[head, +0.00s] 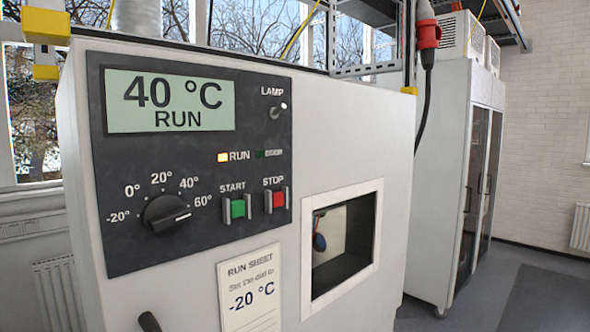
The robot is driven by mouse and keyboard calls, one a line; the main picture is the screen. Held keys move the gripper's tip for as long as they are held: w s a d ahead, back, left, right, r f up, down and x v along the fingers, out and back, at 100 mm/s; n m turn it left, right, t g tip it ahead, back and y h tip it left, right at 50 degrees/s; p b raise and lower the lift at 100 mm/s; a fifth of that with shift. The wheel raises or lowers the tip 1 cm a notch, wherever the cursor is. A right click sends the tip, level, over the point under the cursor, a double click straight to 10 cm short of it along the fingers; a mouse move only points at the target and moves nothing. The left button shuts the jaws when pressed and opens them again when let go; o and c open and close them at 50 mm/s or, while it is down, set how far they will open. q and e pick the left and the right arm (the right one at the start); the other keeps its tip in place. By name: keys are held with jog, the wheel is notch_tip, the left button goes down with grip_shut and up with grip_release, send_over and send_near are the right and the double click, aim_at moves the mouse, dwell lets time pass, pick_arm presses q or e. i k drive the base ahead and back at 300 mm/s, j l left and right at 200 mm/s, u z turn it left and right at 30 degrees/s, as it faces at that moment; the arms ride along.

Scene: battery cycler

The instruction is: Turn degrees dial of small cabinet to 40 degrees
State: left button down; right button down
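The small cabinet (340,130) fills the left and middle of the head view, with a dark control panel (127,255) on its front. The degrees dial (166,213) is a black knob ringed by the labels -20, 0, 20, 40 and 60. Its white pointer mark points to the right, a little below the 60 label. The display (170,100) above reads 40 °C RUN. Neither of my grippers is in view, and nothing touches the dial.
The RUN light (223,157) is lit. A green START button (238,208), a red STOP button (279,199) and a lamp switch (278,111) are nearby. A run sheet (249,290) shows -20 °C. A window (342,240) is at right. A dark handle (149,322) sticks up below.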

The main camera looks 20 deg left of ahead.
aim_at(165, 215)
jog(key=u, duration=1.45)
